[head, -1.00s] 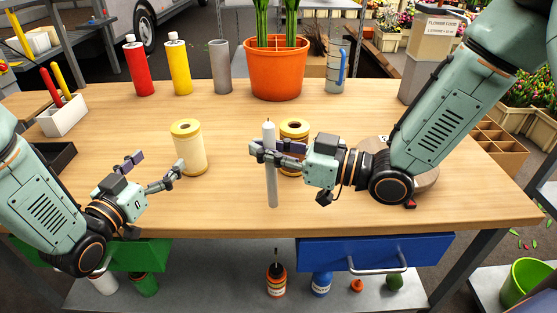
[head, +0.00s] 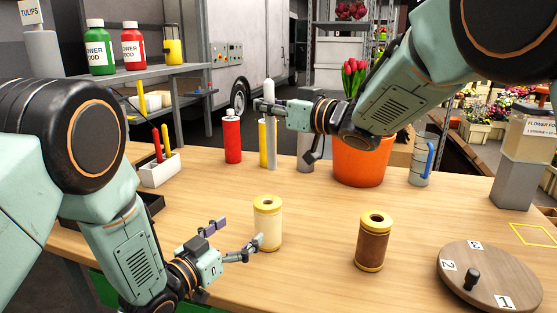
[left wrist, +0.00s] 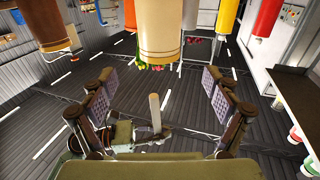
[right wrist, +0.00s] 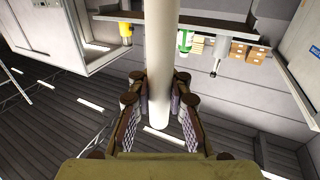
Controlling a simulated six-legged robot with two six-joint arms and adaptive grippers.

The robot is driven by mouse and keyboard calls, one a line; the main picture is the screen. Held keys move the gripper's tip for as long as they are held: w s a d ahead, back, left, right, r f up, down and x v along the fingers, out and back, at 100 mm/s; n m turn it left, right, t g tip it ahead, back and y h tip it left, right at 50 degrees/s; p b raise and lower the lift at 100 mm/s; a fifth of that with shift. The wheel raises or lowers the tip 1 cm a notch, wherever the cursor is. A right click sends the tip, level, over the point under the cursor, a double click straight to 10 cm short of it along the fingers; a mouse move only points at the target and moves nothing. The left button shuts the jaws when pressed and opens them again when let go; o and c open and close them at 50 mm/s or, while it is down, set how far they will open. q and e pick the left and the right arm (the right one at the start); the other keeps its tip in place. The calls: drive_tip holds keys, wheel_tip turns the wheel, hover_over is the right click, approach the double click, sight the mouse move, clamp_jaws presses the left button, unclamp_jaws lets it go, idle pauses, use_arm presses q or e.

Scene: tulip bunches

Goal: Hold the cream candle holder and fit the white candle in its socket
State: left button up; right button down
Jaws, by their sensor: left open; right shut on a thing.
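The cream candle holder (head: 267,228), a spool shape with yellow rims, stands upright on the table with its socket facing up. My left gripper (head: 241,231) is open just left of it, one finger reaching close to its side; I cannot tell if they touch. The holder also shows ahead of the open fingers in the left wrist view (left wrist: 160,28). My right gripper (head: 264,106) is shut on the white candle (head: 271,145), held upright well above the table. The candle runs between the fingers in the right wrist view (right wrist: 161,60).
A brown holder (head: 373,245) stands to the right of the cream one. A round numbered board (head: 480,290) lies at the front right. Behind are a red bottle (head: 232,140), an orange pot (head: 360,162) and a grey jug (head: 421,165). A white pen box (head: 160,172) is at left.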

sight(269, 208)
use_arm(q)
drive_tip(key=x, duration=1.1)
drive_tip(key=shift+w+d, duration=0.15)
drive_tip(key=shift+w, duration=0.05)
drive_tip(key=c, duration=1.4)
drive_tip(key=shift+c, duration=0.2)
